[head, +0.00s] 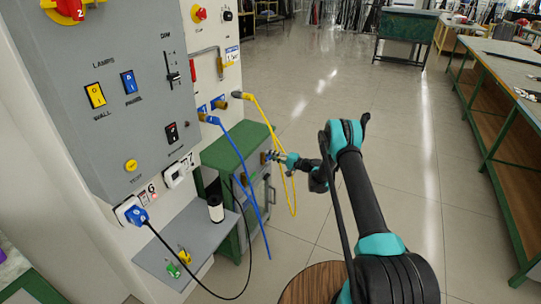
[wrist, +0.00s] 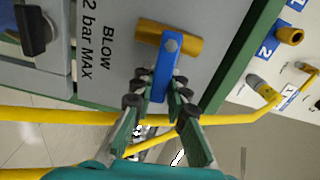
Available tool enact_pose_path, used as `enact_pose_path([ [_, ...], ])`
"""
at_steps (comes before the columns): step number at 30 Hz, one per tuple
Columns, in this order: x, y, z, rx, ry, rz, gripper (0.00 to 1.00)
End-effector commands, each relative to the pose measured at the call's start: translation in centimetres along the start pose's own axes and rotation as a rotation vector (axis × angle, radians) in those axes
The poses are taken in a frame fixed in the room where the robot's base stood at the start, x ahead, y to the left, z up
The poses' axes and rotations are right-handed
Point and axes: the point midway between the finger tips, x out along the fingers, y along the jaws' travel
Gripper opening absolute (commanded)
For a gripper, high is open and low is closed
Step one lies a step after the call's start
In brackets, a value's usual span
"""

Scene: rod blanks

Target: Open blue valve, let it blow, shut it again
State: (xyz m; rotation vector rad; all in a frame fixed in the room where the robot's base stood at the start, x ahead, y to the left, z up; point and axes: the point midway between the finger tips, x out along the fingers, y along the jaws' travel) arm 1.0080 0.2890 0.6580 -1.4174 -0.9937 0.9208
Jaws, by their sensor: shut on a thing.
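The blue valve lever (wrist: 161,78) sits on a brass valve body (wrist: 188,48) beside black lettering, "BLOW 2 bar MAX" (wrist: 95,45), in the wrist view. The lever points down in that view, across the line of the brass body. My gripper (wrist: 159,92) is shut on the lever, with its fingers on both sides of it. In the head view my gripper (head: 278,158) is at the front of the green-topped cabinet (head: 236,143). There the lever is too small and covered to read.
Yellow hose (head: 285,165) and blue hose (head: 252,190) hang near my gripper. A long workbench (head: 500,110) is at right. The floor between is clear.

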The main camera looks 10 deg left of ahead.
Motion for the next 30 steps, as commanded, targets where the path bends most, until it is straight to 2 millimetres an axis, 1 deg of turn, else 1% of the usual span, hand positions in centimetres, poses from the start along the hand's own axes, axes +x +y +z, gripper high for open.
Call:
enact_pose_path([
  [5,-0.07,0.39,-0.03,0.084,0.001,0.001,0.0],
  [14,-0.09,0.44,-0.04,0.092,0.001,0.001,0.0],
  [15,-0.09,0.44,-0.04,0.092,0.001,0.001,0.17],
  [18,-0.08,0.44,-0.04,0.092,0.001,0.001,0.3],
  [20,-0.07,0.43,-0.03,0.092,0.001,0.001,0.36],
  [27,-0.05,0.41,-0.01,0.091,0.0,0.0,0.36],
  [30,-0.36,0.41,-0.05,0.091,0.001,0.0,0.36],
])
